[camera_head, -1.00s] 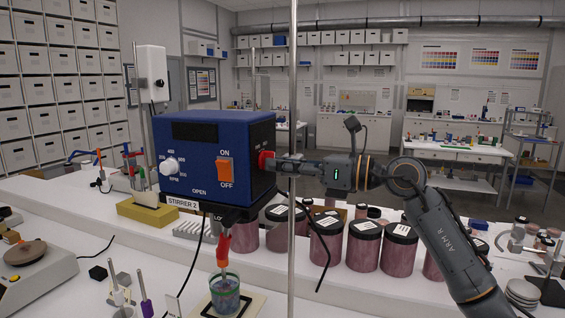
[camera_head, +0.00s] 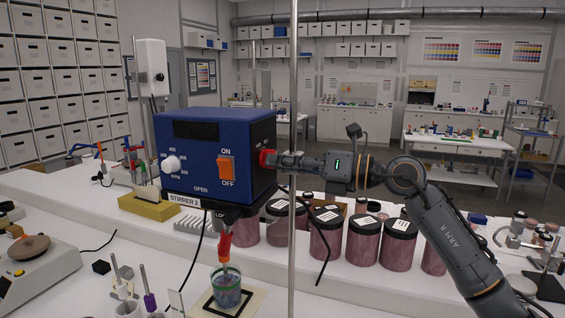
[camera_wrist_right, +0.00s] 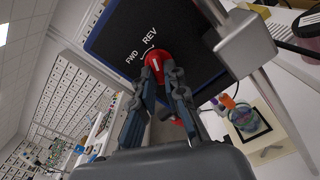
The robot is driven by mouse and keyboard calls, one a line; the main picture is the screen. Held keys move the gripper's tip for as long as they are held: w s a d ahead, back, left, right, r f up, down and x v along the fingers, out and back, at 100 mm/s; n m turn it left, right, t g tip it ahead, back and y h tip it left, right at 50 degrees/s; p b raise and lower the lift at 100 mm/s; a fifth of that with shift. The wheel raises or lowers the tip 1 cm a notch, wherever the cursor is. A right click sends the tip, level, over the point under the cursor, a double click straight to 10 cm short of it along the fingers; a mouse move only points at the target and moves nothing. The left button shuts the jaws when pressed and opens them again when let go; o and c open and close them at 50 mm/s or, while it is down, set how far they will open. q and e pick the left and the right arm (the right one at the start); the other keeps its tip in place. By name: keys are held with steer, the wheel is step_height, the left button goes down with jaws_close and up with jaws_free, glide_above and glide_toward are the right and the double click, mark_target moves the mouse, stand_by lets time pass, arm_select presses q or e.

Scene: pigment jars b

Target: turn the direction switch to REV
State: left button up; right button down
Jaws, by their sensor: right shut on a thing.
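The direction switch is a red knob (camera_head: 266,158) on the right side face of the blue stirrer box (camera_head: 205,140), labelled STIRRER 2. In the right wrist view the red knob (camera_wrist_right: 156,62) sits beside the printed words FWD and REV, with a curved mark between them. A white line shows on the knob; I cannot tell exactly which word it points to. My right gripper (camera_head: 275,160) is shut on the knob, its fingers on either side of it, also in the right wrist view (camera_wrist_right: 162,78). My left gripper is not in view.
A metal rod (camera_head: 292,240) stands upright in front of my right gripper. A cup (camera_head: 226,287) sits below the stirrer, under its red shaft part. Several dark-lidded jars (camera_head: 327,235) stand behind on the white bench. An orange ON/OFF switch (camera_head: 226,169) is on the box front.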

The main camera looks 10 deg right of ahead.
steer(key=shift+r, duration=0.1)
steer(key=c, duration=1.4)
jaws_free()
steer(key=v, duration=1.2)
